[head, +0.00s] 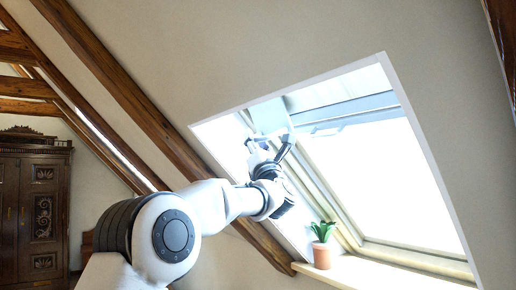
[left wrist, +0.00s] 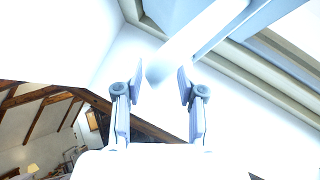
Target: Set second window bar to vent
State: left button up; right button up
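One slanted roof window (head: 385,180) shows in the head view, bright with daylight. A pale grey bar (head: 355,107) runs across its upper part; its left end is hard to make out against the glare. My left gripper (head: 270,145) is raised at the window's upper left, near that end. In the left wrist view its two fingers (left wrist: 161,86) are spread. A white bar-like piece (left wrist: 195,42) runs up and right from just beyond the gap, with no clear contact on either finger. I cannot tell its exact depth. My right gripper is not in view.
A dark roof beam (head: 115,85) slopes behind the arm. A carved wooden wardrobe (head: 35,205) stands at the far left. The space before the glass is free.

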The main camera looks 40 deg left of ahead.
pick_arm(q)
jog(key=v, duration=1.1)
jog(key=shift+s+f, duration=0.2)
jog(key=shift+s, duration=0.15)
jog(key=shift+d, duration=0.1)
